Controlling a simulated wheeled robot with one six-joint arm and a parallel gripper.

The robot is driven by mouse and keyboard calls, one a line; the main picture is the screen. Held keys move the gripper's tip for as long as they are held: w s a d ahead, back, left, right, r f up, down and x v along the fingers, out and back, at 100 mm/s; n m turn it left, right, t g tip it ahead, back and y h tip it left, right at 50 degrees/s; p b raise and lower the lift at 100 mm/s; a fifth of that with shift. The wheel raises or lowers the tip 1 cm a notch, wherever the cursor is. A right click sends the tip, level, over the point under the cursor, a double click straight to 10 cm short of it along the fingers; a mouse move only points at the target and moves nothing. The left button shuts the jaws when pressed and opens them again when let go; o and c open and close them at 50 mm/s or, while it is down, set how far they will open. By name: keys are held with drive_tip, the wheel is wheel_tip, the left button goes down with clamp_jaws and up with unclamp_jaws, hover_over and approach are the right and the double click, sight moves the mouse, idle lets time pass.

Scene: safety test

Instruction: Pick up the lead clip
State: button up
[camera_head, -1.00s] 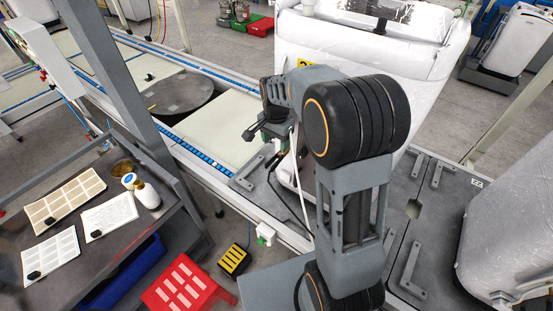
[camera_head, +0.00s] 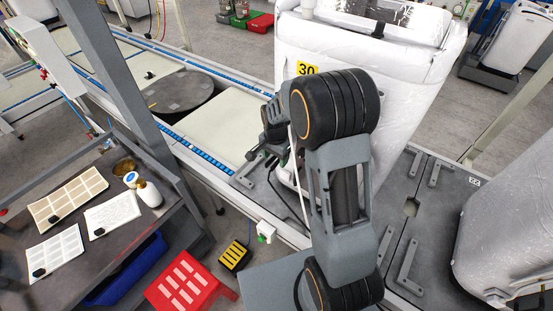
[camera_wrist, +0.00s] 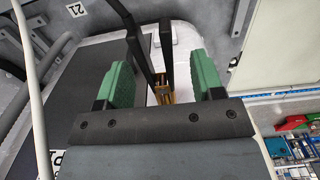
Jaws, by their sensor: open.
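My gripper (camera_wrist: 162,72) is open in the wrist view, with one green-padded finger on each side. Between the fingers are two dark upright arms and a small brass-coloured part (camera_wrist: 161,92), which look like the lead clip; the pads appear apart from it. A pale cable or hose runs down the left of that view. In the head view my gripper (camera_head: 262,160) is small and dark beside the white-wrapped unit (camera_head: 400,75). The clip cannot be made out there, with my arm covering part of that area.
The wrapped unit with a yellow "30" label (camera_head: 307,68) stands beside my arm. The conveyor line (camera_head: 205,157) runs behind. A grey bench (camera_head: 120,240) with sheets and bottles is at left. A red stool (camera_head: 190,285) and a yellow-black block (camera_head: 235,257) stand on the floor.

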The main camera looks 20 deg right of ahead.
drive_tip(key=shift+c, duration=0.3)
drive_tip(key=c, duration=0.8)
drive_tip(key=shift+r, duration=0.1)
drive_tip(key=shift+c, duration=0.2)
drive_tip(key=shift+r, duration=0.55)
drive_tip(key=s+a+r+b, duration=0.3)
drive_tip(key=s+a+r, duration=0.8)
drive_tip(key=s+a, duration=0.1)
drive_tip(key=shift+s+a+r+b, duration=0.2)
drive_tip(key=shift+s+r+b, duration=0.2)
drive_tip(key=shift+s, duration=0.35)
